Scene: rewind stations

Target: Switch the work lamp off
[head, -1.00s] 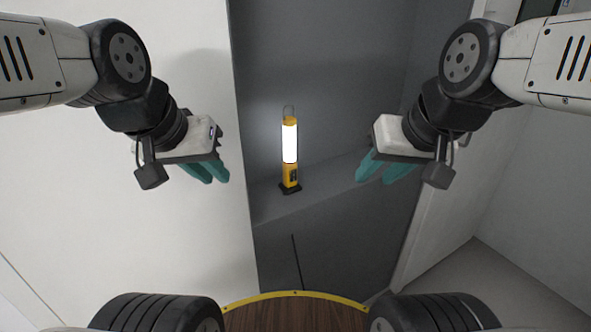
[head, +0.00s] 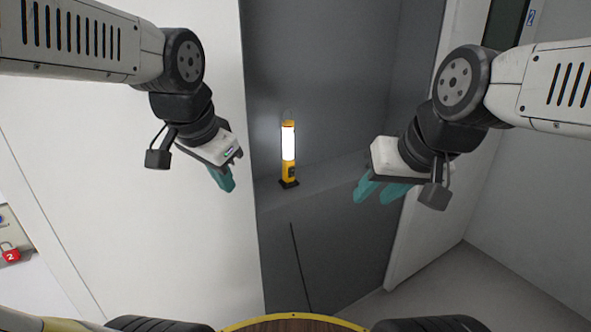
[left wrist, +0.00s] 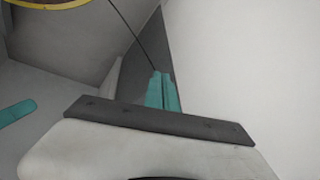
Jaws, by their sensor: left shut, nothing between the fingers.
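The work lamp (head: 288,145) stands upright on a grey ledge in a recess in the head view. It has a yellow body, a dark base and a white tube that glows. A small dark panel shows low on its body. My left gripper (head: 227,184) is left of the lamp and apart from it, its teal fingers together and empty. These fingers also show in the left wrist view (left wrist: 162,92), where the lamp is not seen. My right gripper (head: 379,192) is right of the lamp, its fingers apart with nothing between them.
The grey ledge (head: 325,175) is otherwise bare. A white panel (head: 150,235) borders the recess on the left, and a white edge (head: 425,220) borders it on the right. A red object marked 2 (head: 10,255) is at the far left.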

